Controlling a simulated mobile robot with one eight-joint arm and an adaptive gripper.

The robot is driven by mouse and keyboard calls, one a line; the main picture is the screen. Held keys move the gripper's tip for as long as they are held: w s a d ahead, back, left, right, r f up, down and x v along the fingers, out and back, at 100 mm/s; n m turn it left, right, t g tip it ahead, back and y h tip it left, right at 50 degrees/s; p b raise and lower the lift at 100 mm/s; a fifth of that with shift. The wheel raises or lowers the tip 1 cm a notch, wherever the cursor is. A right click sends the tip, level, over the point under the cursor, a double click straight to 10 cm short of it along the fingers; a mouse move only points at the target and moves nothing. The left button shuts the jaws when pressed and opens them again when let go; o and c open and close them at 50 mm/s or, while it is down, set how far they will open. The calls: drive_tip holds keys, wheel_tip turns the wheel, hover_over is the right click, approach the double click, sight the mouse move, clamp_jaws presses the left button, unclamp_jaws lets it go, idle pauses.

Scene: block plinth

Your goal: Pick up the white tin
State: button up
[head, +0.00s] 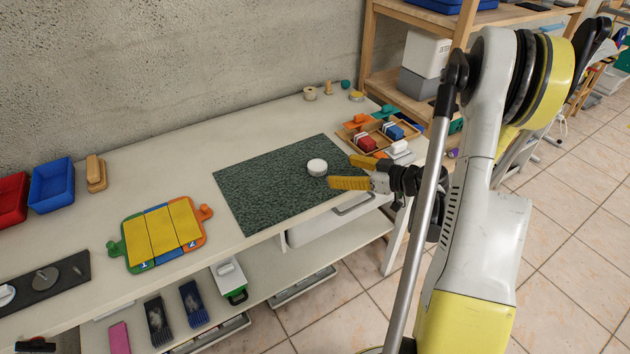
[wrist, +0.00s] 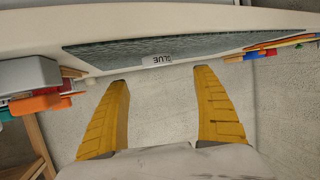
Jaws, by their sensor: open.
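The white tin (head: 317,166) is a small, round, low can. It stands on the dark green mat (head: 262,180) near the mat's right part. My gripper (head: 341,172), with yellow fingers, is open and empty just to the right of the tin, pointing towards it. In the wrist view, which looks upside down, my gripper (wrist: 160,75) has its fingers spread wide. A pale patch with upside-down lettering that seems to read "BLUE", apparently the tin (wrist: 172,60), lies beyond and between the fingertips, against the mat (wrist: 100,54). No contact with the tin shows.
Right of the mat is a wooden tray (head: 346,136) with red and blue blocks. A yellow-panelled board (head: 160,232) lies to the left. A wooden shelf (head: 385,82) stands behind on the right. The mat around the tin is clear.

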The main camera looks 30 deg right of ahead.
sight(316, 164)
drive_tip(key=b+x, duration=0.1)
drive_tip(key=x, duration=0.3)
drive_tip(key=shift+w+f, duration=0.1)
drive_tip(key=shift+w, duration=0.1)
drive_tip(key=b+x, duration=0.2)
drive_tip(key=x, duration=0.3)
drive_tip(key=shift+w, duration=0.35)
drive_tip(key=c, duration=1.4)
